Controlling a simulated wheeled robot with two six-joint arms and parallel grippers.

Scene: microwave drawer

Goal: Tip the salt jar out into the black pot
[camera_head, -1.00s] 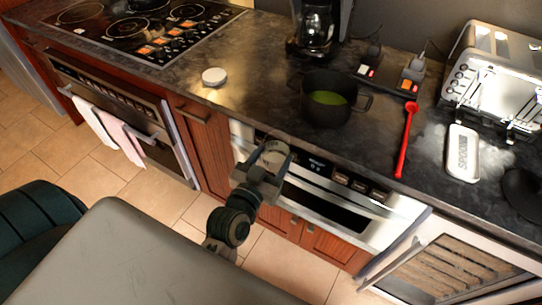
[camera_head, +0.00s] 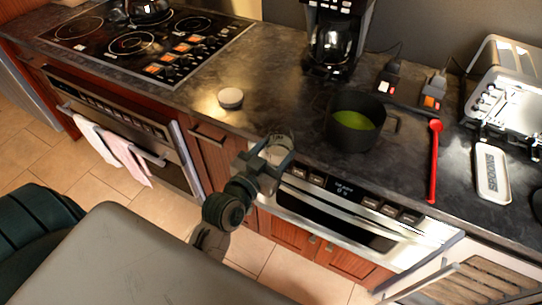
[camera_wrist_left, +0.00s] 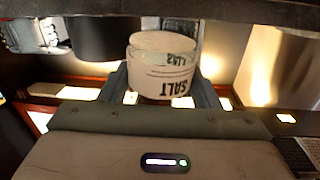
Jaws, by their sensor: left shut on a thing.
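The salt jar (camera_wrist_left: 163,68) is a white, glassy cylinder with SALT lettering, which reads upside down in the left wrist view. My left gripper (camera_head: 272,158) is shut around the jar, with one finger on each side. In the head view the jar (camera_head: 279,148) is in front of the counter edge, left of and nearer than the pot, apart from it. The black pot (camera_head: 352,138) stands on the counter with green contents. Its dark side also shows in the left wrist view (camera_wrist_left: 103,38). My right gripper is not in view.
A white round lid (camera_head: 230,97) lies on the counter left of the pot. A red spoon (camera_head: 434,165), a spoon rest (camera_head: 492,172) and a toaster (camera_head: 508,90) are to the right. A coffee maker (camera_head: 335,40) stands behind. The microwave drawer (camera_head: 335,215) is below the counter edge.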

